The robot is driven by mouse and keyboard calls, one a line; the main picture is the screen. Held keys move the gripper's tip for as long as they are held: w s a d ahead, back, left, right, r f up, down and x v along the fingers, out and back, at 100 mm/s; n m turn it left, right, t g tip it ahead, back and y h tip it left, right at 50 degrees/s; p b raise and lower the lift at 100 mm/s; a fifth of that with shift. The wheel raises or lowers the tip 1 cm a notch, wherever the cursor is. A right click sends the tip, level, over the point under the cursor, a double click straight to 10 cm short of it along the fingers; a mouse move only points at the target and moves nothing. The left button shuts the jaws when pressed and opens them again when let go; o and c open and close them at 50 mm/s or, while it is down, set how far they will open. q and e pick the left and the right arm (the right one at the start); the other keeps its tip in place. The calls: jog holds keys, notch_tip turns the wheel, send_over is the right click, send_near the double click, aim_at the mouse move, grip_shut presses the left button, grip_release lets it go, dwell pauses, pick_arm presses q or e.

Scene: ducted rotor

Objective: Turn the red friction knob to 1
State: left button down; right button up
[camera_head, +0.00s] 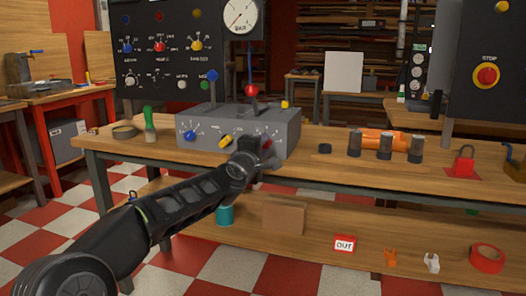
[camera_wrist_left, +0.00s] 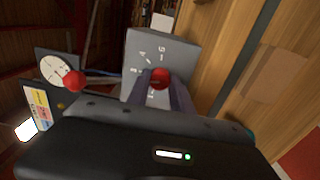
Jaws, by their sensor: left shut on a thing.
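The grey control box (camera_head: 210,122) stands on the wooden bench. Its front has a blue knob (camera_head: 190,135), a yellow knob (camera_head: 225,141) and, at the right, the red knob (camera_head: 267,143), which my left arm partly hides. My left gripper (camera_head: 256,150) is at the red knob. In the left wrist view the red knob (camera_wrist_left: 160,77) sits between the two fingers of my left gripper (camera_wrist_left: 159,88), which is shut on it. Printed scale marks show on the grey face beside it, but the knob's pointer is not readable. My right gripper is not in view.
A lever with a red ball (camera_head: 251,90) rises from the box top, below a round dial (camera_head: 240,15). A green-handled brush (camera_head: 149,120) stands left of the box.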

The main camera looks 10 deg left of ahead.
pick_arm(q)
jog(key=n+b, duration=0.3)
jog(key=n, duration=1)
jog(key=shift+f+b, duration=0.15)
jog(key=shift+b, duration=0.25)
jog(key=shift+n, duration=0.4)
jog(key=c, duration=1.1)
grip_release()
jog(key=shift+s, duration=0.1)
